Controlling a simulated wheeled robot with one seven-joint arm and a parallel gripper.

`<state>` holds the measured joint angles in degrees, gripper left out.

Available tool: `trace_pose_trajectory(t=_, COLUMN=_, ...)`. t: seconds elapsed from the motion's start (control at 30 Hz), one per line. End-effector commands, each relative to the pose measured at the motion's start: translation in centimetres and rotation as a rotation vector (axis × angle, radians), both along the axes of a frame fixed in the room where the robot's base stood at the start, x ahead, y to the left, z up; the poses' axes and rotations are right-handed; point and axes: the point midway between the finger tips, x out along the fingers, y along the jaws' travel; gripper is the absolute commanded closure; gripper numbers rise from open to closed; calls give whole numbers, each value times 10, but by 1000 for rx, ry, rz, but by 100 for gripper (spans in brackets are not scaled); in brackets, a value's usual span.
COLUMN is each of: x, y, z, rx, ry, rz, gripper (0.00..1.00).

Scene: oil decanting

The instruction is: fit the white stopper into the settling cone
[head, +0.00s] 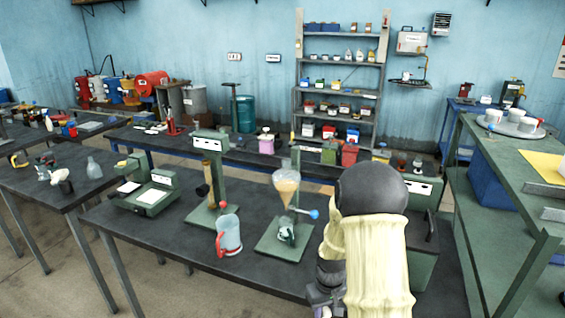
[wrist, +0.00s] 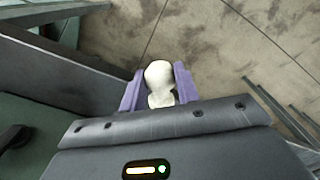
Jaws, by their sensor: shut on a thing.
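The settling cone (head: 286,188) is a clear glass funnel shape holding amber liquid. It stands upright in a green-based stand (head: 272,244) on the dark table, with a blue knob (head: 314,214) at its right side. A small glass vessel (head: 287,233) is under it. My gripper (wrist: 159,88) is shut on the white stopper (wrist: 158,76), which has a rounded head between the purple fingers. In the head view my gripper (head: 323,296) is low, near the table's front edge, right of and below the cone. The stopper cannot be made out there.
A jug with a red handle (head: 229,236) stands left of the cone. A green column stand (head: 210,170) is behind it. A green instrument (head: 424,215) stands right of my arm. The wrist view shows bare floor (wrist: 225,45) beyond the stopper and a dark table edge (wrist: 60,75) at left.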

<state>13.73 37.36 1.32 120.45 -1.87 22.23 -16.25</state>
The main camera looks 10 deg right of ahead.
Motion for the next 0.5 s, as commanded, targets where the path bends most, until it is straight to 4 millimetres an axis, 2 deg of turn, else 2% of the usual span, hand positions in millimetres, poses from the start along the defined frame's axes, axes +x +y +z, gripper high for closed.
trace_pose_trajectory(t=0.5, x=22, y=88, z=-112, rx=0, ry=3, rz=-84, gripper=98)
